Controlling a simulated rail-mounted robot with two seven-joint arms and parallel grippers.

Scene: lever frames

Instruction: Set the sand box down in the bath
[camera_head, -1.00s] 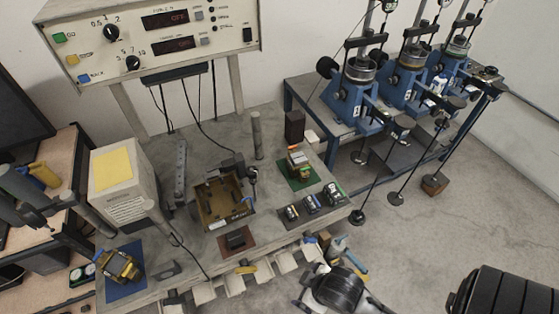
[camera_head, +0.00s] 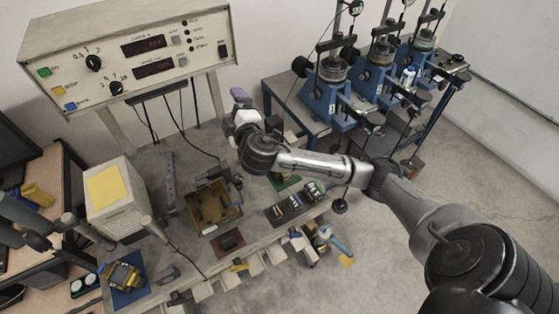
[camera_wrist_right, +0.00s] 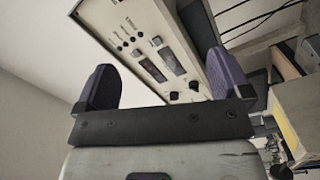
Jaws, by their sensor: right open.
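The bath (camera_head: 236,213) is the open brown-yellow tray in the middle of the bench. A yellowish metal box (camera_head: 122,277) with a blue part sits on the blue mat (camera_head: 128,297) at the bench's front left. No label tells me if it is the sand box. Another small box stood on the green mat (camera_head: 284,183); my right arm now hides it. My right gripper (camera_head: 240,105) is open and empty, high above the bench's back right, by the console's lower right corner. Its purple fingers stand wide apart in the right wrist view (camera_wrist_right: 165,78). My left gripper is out of view.
The control console (camera_head: 130,55) stands behind the bench. A white unit with a yellow top (camera_head: 112,195) is left of the bath. Several small dark boxes (camera_head: 295,203) lie to its right. Blue lever frames (camera_head: 330,98) stand on a table at the back right.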

